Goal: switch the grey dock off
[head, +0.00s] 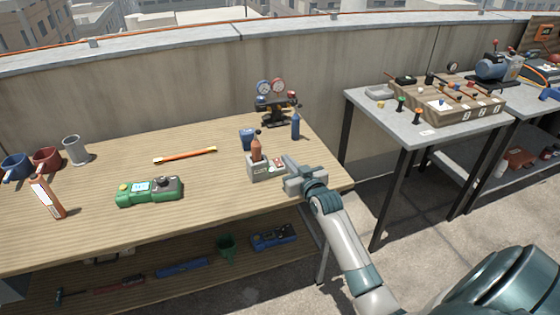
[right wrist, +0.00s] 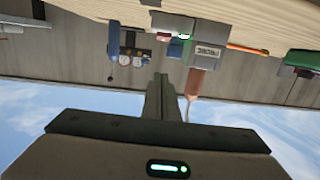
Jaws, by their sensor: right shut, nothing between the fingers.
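The grey dock (head: 259,172) stands near the right end of the wooden table, with a brown-orange bottle (head: 256,149) upright in it. A small panel with red and green marks (head: 277,164) is on its right part; its switch position is too small to tell. My right gripper (head: 288,163) is close to the dock's right side, shut and empty; contact cannot be told. The right wrist view is upside down and shows the dock (right wrist: 207,51), the bottle (right wrist: 193,83) and my closed fingers (right wrist: 160,80). My left gripper is not in view.
A blue bottle (head: 295,126) and a gauge stand (head: 277,108) are behind the gripper. A blue item (head: 248,138) stands behind the dock. A second table (head: 425,132) stands right, across a gap.

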